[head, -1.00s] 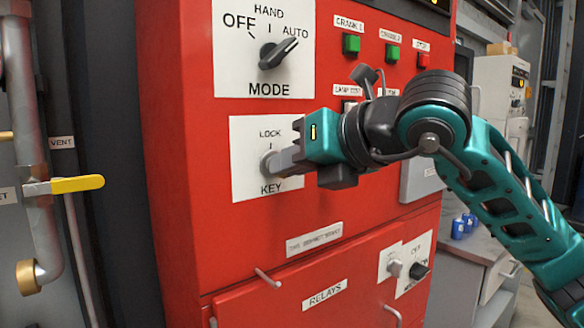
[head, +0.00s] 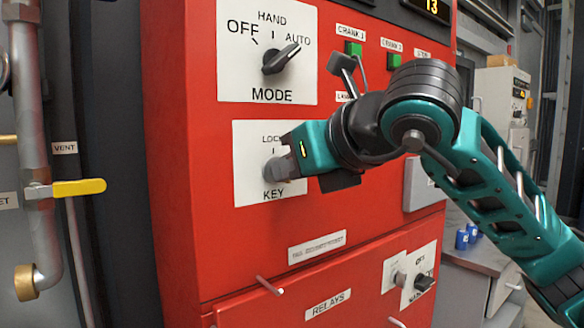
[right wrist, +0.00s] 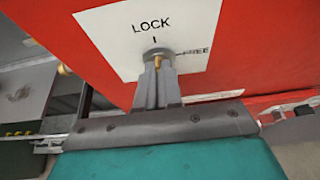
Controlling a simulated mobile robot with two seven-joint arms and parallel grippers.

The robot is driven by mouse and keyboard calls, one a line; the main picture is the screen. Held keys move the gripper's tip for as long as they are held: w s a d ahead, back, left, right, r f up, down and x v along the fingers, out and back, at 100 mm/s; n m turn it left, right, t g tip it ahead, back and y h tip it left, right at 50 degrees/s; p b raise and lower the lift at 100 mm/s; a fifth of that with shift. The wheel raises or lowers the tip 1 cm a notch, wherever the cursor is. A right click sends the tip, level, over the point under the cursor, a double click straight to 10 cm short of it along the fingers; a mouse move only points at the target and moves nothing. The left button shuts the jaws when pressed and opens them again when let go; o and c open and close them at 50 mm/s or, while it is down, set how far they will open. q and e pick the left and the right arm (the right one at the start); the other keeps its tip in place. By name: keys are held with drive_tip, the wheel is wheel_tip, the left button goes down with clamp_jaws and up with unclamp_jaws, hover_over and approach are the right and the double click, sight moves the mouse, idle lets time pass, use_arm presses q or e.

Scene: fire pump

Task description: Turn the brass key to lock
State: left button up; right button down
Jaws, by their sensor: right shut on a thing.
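The lock sits on a white plate (right wrist: 108,35) marked LOCK above and FREE to the right. In the head view the plate (head: 250,140) is on the red cabinet, under the MODE switch. My right gripper (right wrist: 158,72) is shut on the key, close to the plate. In the head view my right gripper (head: 284,168) hides the key and the plate's right part. My left gripper is not in view.
The MODE knob (head: 281,58) is just above my gripper. My right arm covers part of the button rows beside green buttons (head: 353,48). Below are a RELAYS door (head: 328,303) and a small knob (head: 424,284). A yellow-handled valve (head: 78,187) is at the left.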

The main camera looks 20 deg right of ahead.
drive_tip(key=shift+f, duration=0.15)
drive_tip(key=c, duration=1.3)
unclamp_jaws()
drive_tip(key=p+v, duration=0.1)
drive_tip(key=v, duration=1.2)
drive_tip(key=shift+a, duration=0.1)
